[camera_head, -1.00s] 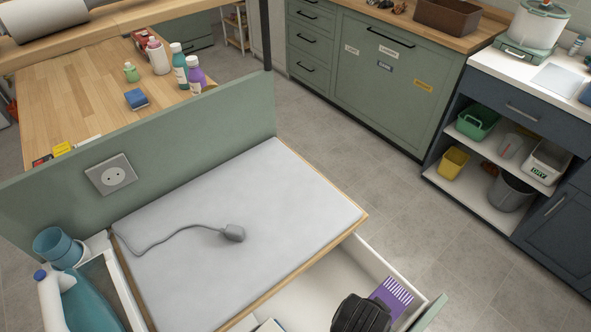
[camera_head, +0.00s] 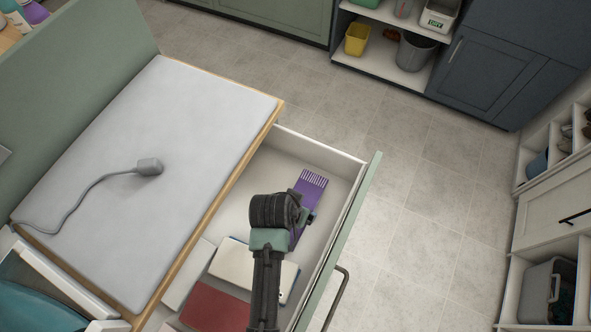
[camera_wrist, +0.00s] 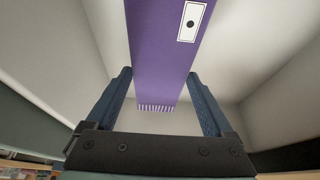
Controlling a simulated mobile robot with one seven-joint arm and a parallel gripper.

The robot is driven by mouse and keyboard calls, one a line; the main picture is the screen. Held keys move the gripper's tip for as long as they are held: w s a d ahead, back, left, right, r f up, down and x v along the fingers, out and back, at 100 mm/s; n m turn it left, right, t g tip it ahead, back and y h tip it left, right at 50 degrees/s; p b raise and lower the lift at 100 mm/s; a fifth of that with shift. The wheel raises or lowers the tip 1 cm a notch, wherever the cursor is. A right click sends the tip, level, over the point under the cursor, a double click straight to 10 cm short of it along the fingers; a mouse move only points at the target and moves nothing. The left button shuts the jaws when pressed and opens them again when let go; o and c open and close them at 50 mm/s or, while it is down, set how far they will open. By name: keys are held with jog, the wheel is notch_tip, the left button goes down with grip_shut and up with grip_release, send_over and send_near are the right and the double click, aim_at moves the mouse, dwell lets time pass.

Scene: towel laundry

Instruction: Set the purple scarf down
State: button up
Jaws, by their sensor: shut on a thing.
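The purple scarf (camera_head: 311,188) with pale stripes at its fringed end shows inside the open white drawer (camera_head: 318,152). My gripper (camera_head: 303,216) is over the drawer, mostly hidden behind my own wrist in the head view. In the wrist view, the scarf (camera_wrist: 160,62) runs between the two blue fingers of my gripper (camera_wrist: 160,78), which is shut on it. A white label with a black dot (camera_wrist: 191,22) is on the scarf. I cannot tell whether the scarf touches the drawer floor.
A cream folded item (camera_head: 238,262) and a red one (camera_head: 215,308) lie in the drawer's near part. The grey-topped counter (camera_head: 150,110) with a grey cord and plug (camera_head: 148,166) borders the drawer on the left. The drawer's green front (camera_head: 345,235) is on the right, with clear floor beyond.

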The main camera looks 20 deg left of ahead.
jog(key=shift+f, duration=1.7)
jog(key=shift+f, duration=0.1)
jog(key=o, duration=1.1)
jog(key=p+v, duration=0.1)
jog(key=v, duration=1.1)
